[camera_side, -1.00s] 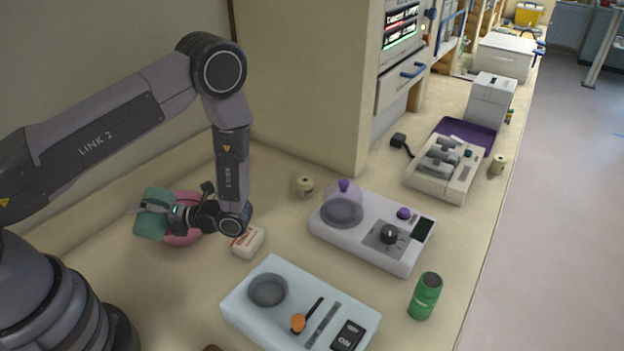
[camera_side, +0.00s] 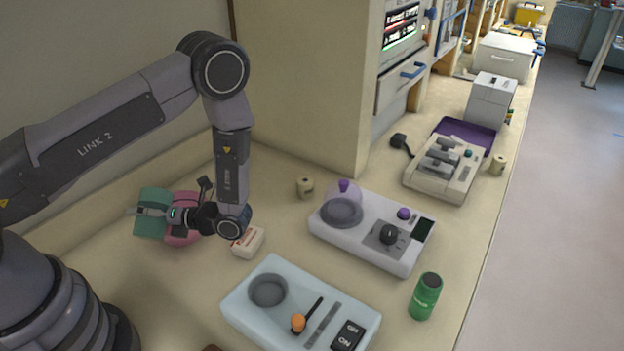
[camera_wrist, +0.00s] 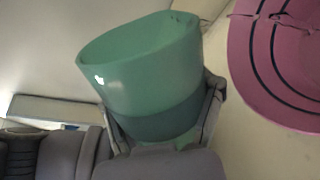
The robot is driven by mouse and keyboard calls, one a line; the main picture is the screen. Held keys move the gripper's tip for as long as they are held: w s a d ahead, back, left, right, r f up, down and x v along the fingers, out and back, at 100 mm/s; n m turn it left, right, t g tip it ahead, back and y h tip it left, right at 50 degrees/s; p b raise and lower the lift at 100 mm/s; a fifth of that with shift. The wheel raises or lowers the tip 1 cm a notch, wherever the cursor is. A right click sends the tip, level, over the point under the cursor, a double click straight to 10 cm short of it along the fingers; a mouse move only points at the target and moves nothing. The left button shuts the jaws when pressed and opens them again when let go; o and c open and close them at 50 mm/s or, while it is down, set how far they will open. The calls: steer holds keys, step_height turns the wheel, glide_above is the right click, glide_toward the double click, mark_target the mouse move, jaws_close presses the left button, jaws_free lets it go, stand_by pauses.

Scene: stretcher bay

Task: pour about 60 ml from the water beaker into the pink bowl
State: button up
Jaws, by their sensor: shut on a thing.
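My gripper (camera_side: 168,213) is shut on the green water beaker (camera_side: 150,228), with its fingers on either side of the beaker's lower part in the wrist view (camera_wrist: 165,128). The beaker (camera_wrist: 145,70) looks close to upright, leaning slightly, with a darker band low on its wall; I cannot tell surely whether that band is water. The pink bowl (camera_side: 185,237) is partly hidden behind the beaker and gripper in the side view. In the wrist view the bowl (camera_wrist: 255,75) is to the right, apart from the beaker, with dark rings on it. Its contents are unclear.
A small white box (camera_side: 248,242) lies just right of the bowl. A pale blue device (camera_side: 245,305) and a white device with a clear dome (camera_side: 365,245) stand further right. A green bottle (camera_side: 425,296) is near the bench edge. A wall is behind.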

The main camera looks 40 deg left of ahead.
steer(key=shift+f+n, duration=0.3)
steer(key=shift+n, duration=0.4)
steer(key=shift+r+n, duration=0.25)
steer(key=shift+n, duration=0.45)
steer(key=shift+f+n, duration=0.2)
steer(key=shift+n, duration=0.1)
